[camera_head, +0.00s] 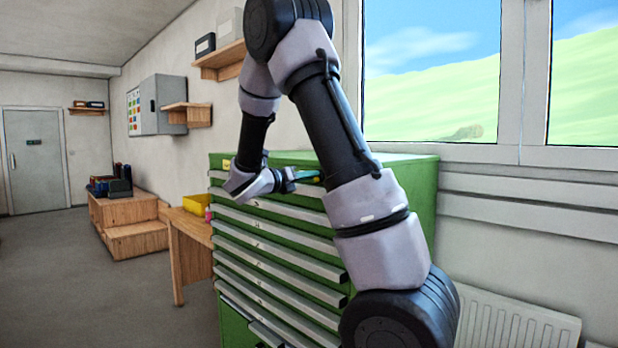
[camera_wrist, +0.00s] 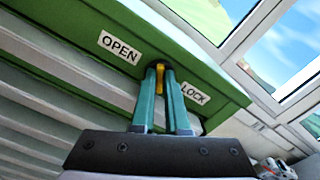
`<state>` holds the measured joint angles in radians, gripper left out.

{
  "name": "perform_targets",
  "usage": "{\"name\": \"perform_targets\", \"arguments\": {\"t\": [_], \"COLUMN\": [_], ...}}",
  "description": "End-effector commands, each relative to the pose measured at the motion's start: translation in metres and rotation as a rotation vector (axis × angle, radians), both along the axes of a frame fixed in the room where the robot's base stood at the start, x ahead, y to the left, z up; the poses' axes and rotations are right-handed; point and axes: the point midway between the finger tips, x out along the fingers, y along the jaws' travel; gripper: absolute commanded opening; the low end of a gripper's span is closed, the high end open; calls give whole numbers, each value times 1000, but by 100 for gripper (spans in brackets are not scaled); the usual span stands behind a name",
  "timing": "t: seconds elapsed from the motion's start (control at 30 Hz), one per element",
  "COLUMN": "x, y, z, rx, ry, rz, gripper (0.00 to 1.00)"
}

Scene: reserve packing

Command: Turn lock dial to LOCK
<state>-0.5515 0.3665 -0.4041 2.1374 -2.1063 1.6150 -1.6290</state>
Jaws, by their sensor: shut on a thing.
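The yellow lock dial (camera_wrist: 160,79) shows in the wrist view on the green top edge of the drawer cabinet (camera_head: 421,200). It lies between an OPEN label (camera_wrist: 119,47) on the left and a LOCK label (camera_wrist: 194,94) on the right. My gripper (camera_wrist: 162,70) has its two teal fingers closed on the dial. The fingers hide most of it, and I cannot tell exactly which label it points to. In the head view my gripper (camera_head: 309,176) is at the cabinet's upper front, with the dial hidden behind my arm.
Several closed drawers with pale handles line the cabinet front; a lower drawer (camera_head: 265,334) seems to stand out a little. A wooden table (camera_head: 186,229) with a yellow bin (camera_head: 196,204) stands to the left. A window is above the cabinet, and a radiator (camera_head: 515,322) is at the right.

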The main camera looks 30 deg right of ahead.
Motion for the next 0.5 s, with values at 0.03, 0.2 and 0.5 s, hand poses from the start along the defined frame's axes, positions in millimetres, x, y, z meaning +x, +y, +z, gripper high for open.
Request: {"name": "perform_targets", "arguments": {"t": [0.03, 0.2, 0.5], "x": [0, -1, -2], "y": [1, 0, 0], "z": [0, 0, 1], "rx": [14, 70, 168], "ry": [-39, -192, -459], "rz": [2, 2, 2], "gripper": [0, 0, 0]}}
